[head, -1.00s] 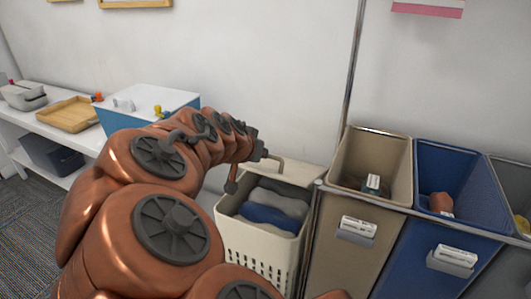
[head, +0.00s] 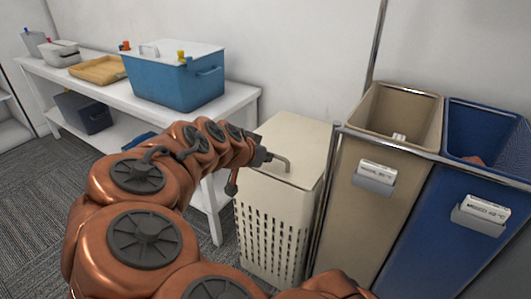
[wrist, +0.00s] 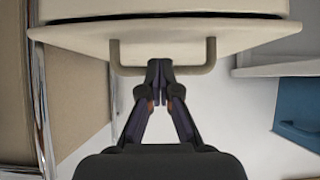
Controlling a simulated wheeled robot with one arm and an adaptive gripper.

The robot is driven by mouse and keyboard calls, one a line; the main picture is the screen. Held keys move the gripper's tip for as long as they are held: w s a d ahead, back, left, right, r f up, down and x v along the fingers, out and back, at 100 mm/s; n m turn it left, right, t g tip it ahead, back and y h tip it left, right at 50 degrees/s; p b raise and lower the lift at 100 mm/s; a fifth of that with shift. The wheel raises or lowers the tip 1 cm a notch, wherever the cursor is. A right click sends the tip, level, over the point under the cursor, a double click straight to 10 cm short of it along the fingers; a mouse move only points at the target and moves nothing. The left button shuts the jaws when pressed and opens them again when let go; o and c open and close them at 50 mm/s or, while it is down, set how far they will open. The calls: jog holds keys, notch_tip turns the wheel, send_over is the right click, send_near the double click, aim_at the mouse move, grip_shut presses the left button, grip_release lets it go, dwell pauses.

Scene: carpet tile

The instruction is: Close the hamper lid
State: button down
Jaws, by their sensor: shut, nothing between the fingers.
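The cream hamper (head: 275,232) with slotted walls stands on the floor left of the sorting bins in the head view. Its lid (head: 300,140) lies flat over the top, and no laundry shows. A bar handle (head: 284,161) stands on the lid. My gripper (head: 268,157) is at the handle. In the wrist view my gripper (wrist: 159,68) is shut, its fingertips at the middle of the handle (wrist: 190,70) and close to the lid (wrist: 240,38). Whether they touch the handle I cannot tell.
A beige bin (head: 350,215) and a blue bin (head: 432,240) stand close on the right in a metal frame. A white shelf (head: 130,98) on the left holds a blue lidded box (head: 185,85) and a wooden tray (head: 98,70). A wall is behind.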

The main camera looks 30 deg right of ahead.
jog(key=shift+f, duration=0.3)
